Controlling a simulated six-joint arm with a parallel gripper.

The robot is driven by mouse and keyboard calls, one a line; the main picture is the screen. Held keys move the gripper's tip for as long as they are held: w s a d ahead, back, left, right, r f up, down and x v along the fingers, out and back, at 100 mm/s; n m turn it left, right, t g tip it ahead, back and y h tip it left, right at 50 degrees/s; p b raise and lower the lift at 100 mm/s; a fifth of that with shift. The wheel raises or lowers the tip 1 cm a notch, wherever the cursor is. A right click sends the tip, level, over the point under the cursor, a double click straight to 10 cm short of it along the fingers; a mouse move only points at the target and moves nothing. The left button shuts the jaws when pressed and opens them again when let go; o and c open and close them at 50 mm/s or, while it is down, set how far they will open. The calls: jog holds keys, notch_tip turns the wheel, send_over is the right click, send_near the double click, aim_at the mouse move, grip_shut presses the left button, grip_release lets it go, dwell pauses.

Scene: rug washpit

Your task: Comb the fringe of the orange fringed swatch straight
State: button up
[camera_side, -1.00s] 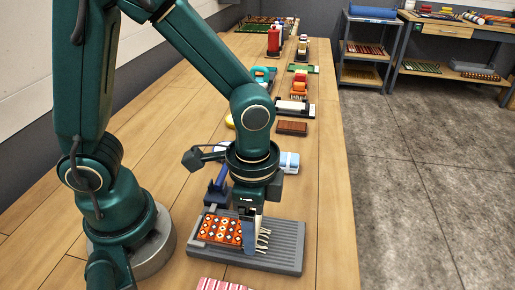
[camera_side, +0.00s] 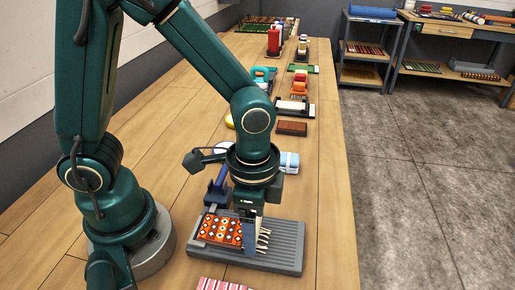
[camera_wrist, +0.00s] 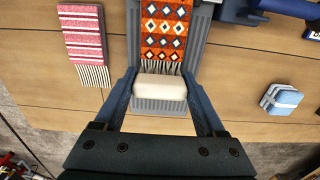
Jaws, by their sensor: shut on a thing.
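The orange fringed swatch (camera_side: 220,230), with white and dark diamonds, lies flat on a grey ribbed board (camera_side: 288,246). It also shows at the top of the wrist view (camera_wrist: 166,30). Its pale fringe (camera_side: 263,240) points right in the side view, and several strands look bent and uneven. My gripper (camera_wrist: 160,87) is shut on a cream block, seemingly the comb (camera_wrist: 160,88), held between the two blue-grey fingers. In the side view my gripper (camera_side: 250,238) is low over the fringe end of the swatch. The comb's teeth are hidden, so contact with the fringe cannot be told.
A dark blue stand (camera_side: 217,190) rises behind the board's left end. A pink striped swatch (camera_wrist: 83,35) with its own fringe lies beside the board. A pale blue bundle (camera_side: 289,162) and a brown block (camera_side: 292,128) lie farther back. Bare bench shows right of the board.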

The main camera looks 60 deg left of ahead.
jog(key=shift+w+d, duration=1.6)
dwell(0.8)
jog(key=shift+w+d, duration=0.1)
dwell(0.3)
jog(key=shift+r, duration=2.5)
